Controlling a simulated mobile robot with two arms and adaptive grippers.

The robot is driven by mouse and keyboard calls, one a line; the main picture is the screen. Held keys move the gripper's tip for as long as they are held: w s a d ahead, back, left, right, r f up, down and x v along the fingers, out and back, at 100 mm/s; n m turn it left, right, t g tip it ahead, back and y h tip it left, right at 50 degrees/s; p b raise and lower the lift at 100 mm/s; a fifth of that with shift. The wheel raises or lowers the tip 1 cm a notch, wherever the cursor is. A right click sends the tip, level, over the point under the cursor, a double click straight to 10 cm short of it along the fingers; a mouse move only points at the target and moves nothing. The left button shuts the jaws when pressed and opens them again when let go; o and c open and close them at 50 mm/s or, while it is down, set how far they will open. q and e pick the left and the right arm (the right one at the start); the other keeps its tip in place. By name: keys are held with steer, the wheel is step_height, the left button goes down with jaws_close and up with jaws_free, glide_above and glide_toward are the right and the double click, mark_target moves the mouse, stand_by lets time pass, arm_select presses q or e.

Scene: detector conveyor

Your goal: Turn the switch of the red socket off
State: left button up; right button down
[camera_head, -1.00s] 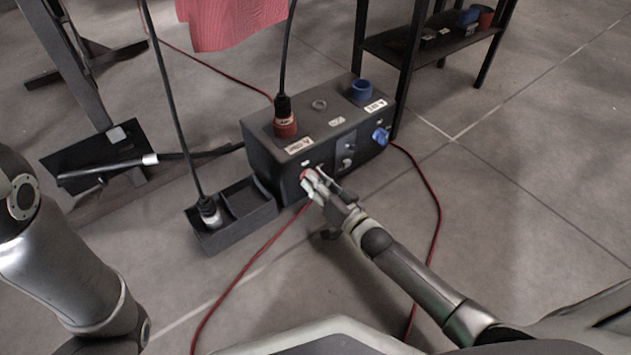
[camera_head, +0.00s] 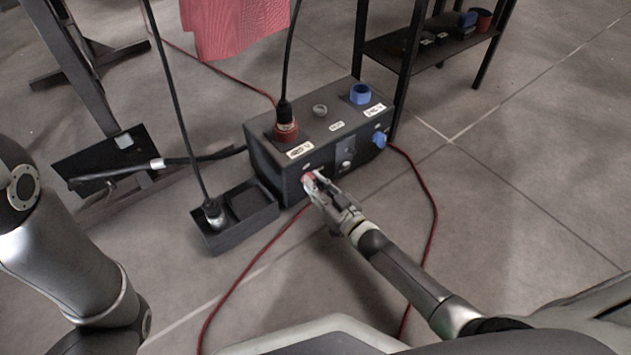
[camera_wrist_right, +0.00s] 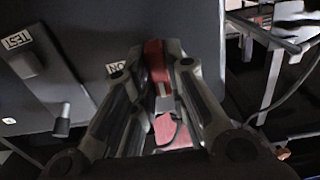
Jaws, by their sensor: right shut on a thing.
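The red socket (camera_head: 286,131) is on top of the dark power box (camera_head: 262,153), with a black cable plugged into it. Its red switch (camera_head: 308,178) is on the front face of the box at the left. My right gripper (camera_head: 313,182) is at that switch. In the right wrist view the gripper (camera_wrist_right: 162,75) has its fingers closed around the red switch (camera_wrist_right: 155,62), next to an "ON" label (camera_wrist_right: 117,68). The fingers partly hide the switch. Of my left arm, only links show at the left edge; its gripper is out of view.
A blue socket (camera_head: 360,94) and a blue switch (camera_head: 379,140) are on the box's right part. A small black bin (camera_head: 238,238) with a plug stands left of the box. A red cable (camera_head: 433,215) loops on the floor. A shelf (camera_head: 430,50) stands behind.

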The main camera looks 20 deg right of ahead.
steer(key=shift+n, duration=0.3)
steer(key=c, duration=1.4)
jaws_free()
steer(key=shift+c, duration=0.2)
steer(key=v, duration=1.2)
steer(key=shift+r, duration=0.15)
